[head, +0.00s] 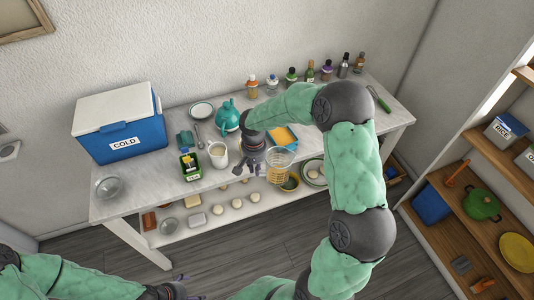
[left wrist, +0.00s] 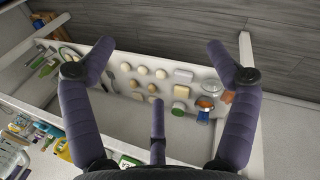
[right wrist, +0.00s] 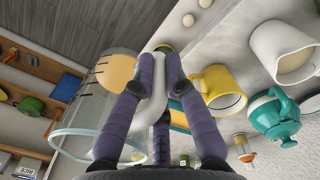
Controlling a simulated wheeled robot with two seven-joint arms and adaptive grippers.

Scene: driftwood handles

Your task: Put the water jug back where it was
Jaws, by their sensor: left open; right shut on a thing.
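The water jug (head: 279,166) is clear, with dark marks on its side. It is near the table's front edge in the head view; I cannot tell how high. My right gripper (head: 248,166) is shut on its pale handle, at the jug's left side. In the right wrist view the fingers (right wrist: 160,72) close around the handle, and the clear body (right wrist: 85,125) is to their left, tilted in the picture. My left gripper (head: 180,290) is low at the bottom edge of the head view. In the left wrist view its fingers (left wrist: 160,50) are spread and empty.
On the white table (head: 128,200) stand a blue cooler (head: 130,145), a white pitcher (head: 218,155), a teal teapot (head: 227,117) and several bottles along the back. A yellow mug (right wrist: 217,88) is close to my right gripper. A glass bowl (head: 110,187) is front left.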

